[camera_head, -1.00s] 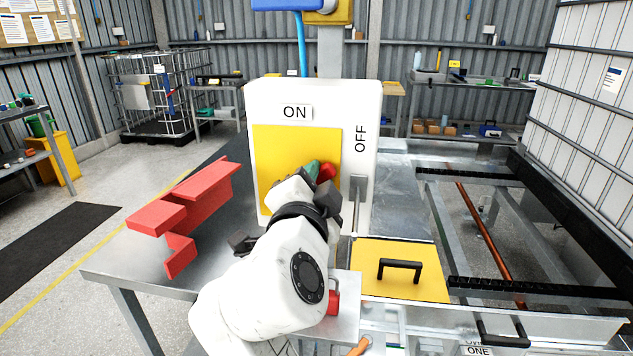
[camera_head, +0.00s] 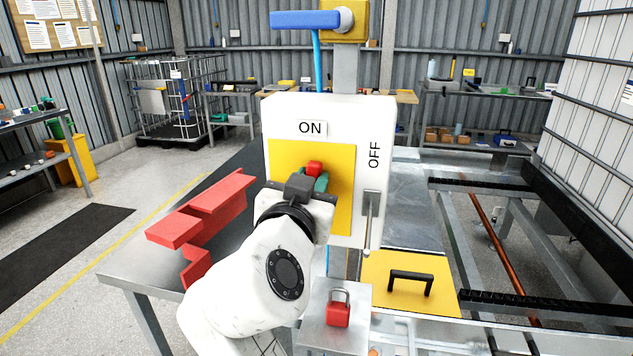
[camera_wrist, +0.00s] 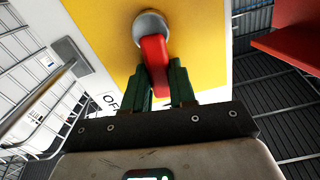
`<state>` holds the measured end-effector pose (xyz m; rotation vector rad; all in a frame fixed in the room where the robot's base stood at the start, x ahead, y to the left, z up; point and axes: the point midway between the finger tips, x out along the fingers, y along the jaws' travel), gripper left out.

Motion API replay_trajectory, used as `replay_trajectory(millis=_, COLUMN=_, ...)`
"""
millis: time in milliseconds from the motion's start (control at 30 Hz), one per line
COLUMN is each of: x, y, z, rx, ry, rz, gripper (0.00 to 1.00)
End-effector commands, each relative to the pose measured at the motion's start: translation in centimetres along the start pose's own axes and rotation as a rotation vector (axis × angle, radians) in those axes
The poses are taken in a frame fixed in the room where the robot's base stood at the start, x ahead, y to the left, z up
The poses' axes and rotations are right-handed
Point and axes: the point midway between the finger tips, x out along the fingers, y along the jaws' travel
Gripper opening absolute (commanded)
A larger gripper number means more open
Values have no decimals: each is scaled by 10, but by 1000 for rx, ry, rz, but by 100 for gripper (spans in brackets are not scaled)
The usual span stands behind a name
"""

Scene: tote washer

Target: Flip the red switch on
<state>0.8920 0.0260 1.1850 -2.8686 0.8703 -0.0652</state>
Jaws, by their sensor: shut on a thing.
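The red switch (camera_head: 315,168) is on the yellow plate (camera_head: 343,195) of a white box (camera_head: 283,115). The box has an ON label (camera_head: 311,128) at its top and an OFF label (camera_head: 374,155) at its right. The red tip shows near the plate's middle, below ON. My gripper (camera_head: 318,183) is at the plate, its green fingers shut on the red switch. In the wrist view, the red lever (camera_wrist: 157,62) runs from a round grey pivot (camera_wrist: 151,28) into my gripper (camera_wrist: 167,85). My gripper and arm hide the plate's lower part.
A red angled bracket (camera_head: 205,210) lies on the metal table left of the box. A metal side handle (camera_head: 371,205) is on the box's right. A yellow lid with a black handle (camera_head: 410,275) and a red padlock (camera_head: 338,312) are at the front. A blue valve handle (camera_head: 305,19) is above.

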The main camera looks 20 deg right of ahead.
Motion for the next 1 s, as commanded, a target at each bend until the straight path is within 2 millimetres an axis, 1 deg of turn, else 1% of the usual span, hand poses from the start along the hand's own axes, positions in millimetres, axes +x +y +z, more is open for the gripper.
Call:
replay_trajectory(millis=100, x=0, y=-3, z=1, rx=-66, ry=-2, rz=1, gripper=0)
replay_trajectory(millis=333, x=0, y=-6, z=2, rx=-143, ry=-3, rz=1, gripper=0)
replay_trajectory(millis=867, x=0, y=-8, z=2, rx=-171, ry=-3, rz=0, gripper=0)
replay_trajectory(millis=900, x=0, y=-8, z=2, rx=-171, ry=-2, rz=0, gripper=26)
replay_trajectory(millis=1000, x=0, y=-8, z=2, rx=-170, ry=-2, rz=-1, gripper=36)
